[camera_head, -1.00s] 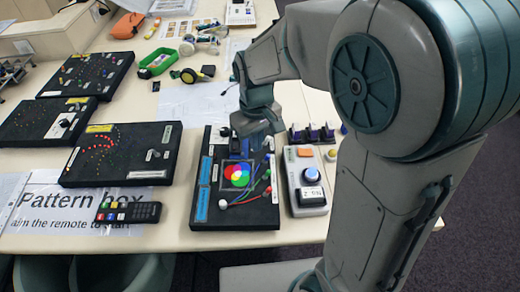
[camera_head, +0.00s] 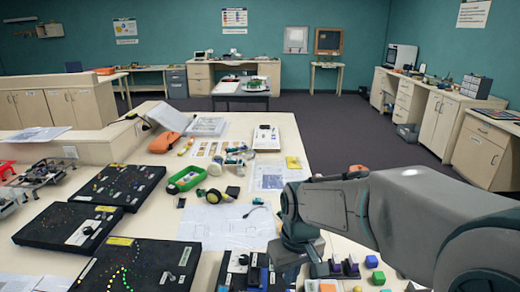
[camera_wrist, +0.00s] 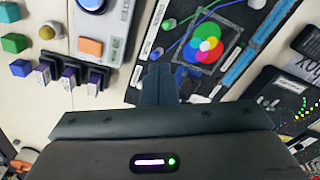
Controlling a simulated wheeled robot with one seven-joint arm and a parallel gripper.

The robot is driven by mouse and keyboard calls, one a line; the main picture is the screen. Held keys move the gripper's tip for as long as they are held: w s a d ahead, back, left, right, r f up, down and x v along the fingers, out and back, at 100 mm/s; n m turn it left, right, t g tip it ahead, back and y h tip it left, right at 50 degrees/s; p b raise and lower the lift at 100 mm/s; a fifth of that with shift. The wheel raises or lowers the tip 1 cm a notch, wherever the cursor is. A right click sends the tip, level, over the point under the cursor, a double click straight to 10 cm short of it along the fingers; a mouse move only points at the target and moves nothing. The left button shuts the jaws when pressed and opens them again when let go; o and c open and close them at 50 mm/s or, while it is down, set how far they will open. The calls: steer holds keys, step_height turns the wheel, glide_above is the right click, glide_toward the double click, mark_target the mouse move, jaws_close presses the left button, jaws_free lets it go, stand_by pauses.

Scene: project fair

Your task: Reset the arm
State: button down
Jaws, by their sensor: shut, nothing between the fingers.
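My arm (camera_head: 410,205) reaches in from the right in the head view, its forearm stretched over the table and its wrist bent down. My gripper shows in the wrist view (camera_wrist: 158,78) with its fingers together and nothing between them. It is over a black board (camera_wrist: 165,28) with a red, green and blue circle picture and coloured wires. The lower part of that board is cut off in the head view. I cannot tell how far the fingertips are above the board.
Black boards with lights (camera_head: 135,268) lie at left. A green tray (camera_head: 186,179), headphones (camera_head: 215,195) and papers lie beyond the wrist. Cabinets and open floor lie farther back.

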steer(key=s+d+r+m+t, duration=0.2)
steer(key=s+d+r+m, duration=0.1)
steer(key=s+d, duration=0.4)
steer(key=s+m, duration=0.1)
steer(key=s, duration=0.2)
steer(key=shift+s+d+r+t+h, duration=0.2)
steer(key=shift+d+t+h, duration=0.1)
steer(key=shift+d, duration=0.1)
